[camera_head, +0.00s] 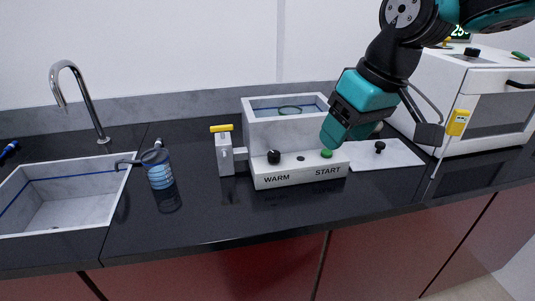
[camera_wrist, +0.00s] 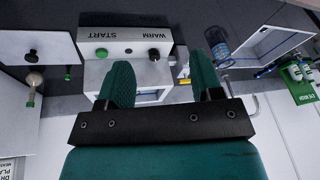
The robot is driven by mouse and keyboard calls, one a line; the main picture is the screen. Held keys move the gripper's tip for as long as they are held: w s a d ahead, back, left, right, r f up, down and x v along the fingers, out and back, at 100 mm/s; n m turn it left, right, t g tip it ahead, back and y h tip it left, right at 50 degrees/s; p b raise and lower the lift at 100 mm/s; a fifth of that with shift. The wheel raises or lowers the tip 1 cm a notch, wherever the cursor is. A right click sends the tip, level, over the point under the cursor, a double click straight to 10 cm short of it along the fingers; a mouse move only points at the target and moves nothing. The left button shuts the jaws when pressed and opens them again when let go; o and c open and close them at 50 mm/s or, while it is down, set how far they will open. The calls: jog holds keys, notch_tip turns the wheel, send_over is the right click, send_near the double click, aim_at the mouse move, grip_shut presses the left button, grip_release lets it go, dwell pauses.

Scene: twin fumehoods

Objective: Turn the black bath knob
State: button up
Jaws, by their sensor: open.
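The black bath knob (camera_head: 274,157) sits on the white front panel of the bath (camera_head: 300,172), above the word WARM. In the wrist view the knob (camera_wrist: 154,54) shows upside down, beyond and between my two teal fingers. My gripper (camera_head: 332,138) is over the right end of the panel in the head view, near the green START button (camera_head: 326,154). In the wrist view my gripper (camera_wrist: 162,78) is open with nothing between its fingers. It is apart from the knob.
A yellow-topped grey block (camera_head: 224,152) stands left of the bath. A blue bottle (camera_head: 158,168) is beside the sink (camera_head: 65,200) with a tall faucet (camera_head: 80,95). A white oven-like box (camera_head: 470,100) stands at right. The black counter (camera_head: 215,215) in front is clear.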

jog(key=t, duration=0.1)
send_near(274, 153)
jog(key=p+x, duration=0.1)
jog(key=x, duration=0.8)
jog(key=shift+a+f, duration=0.1)
jog(key=shift+f, duration=0.05)
jog(key=shift+t, duration=0.3)
jog(key=c, duration=0.9)
jog(key=shift+a+m+t+h, duration=0.1)
jog(key=shift+m+t+h, duration=0.2)
jog(key=shift+m+h, duration=0.55)
jog(key=m, duration=0.2)
jog(key=shift+m, duration=0.35)
jog(key=o, duration=0.9)
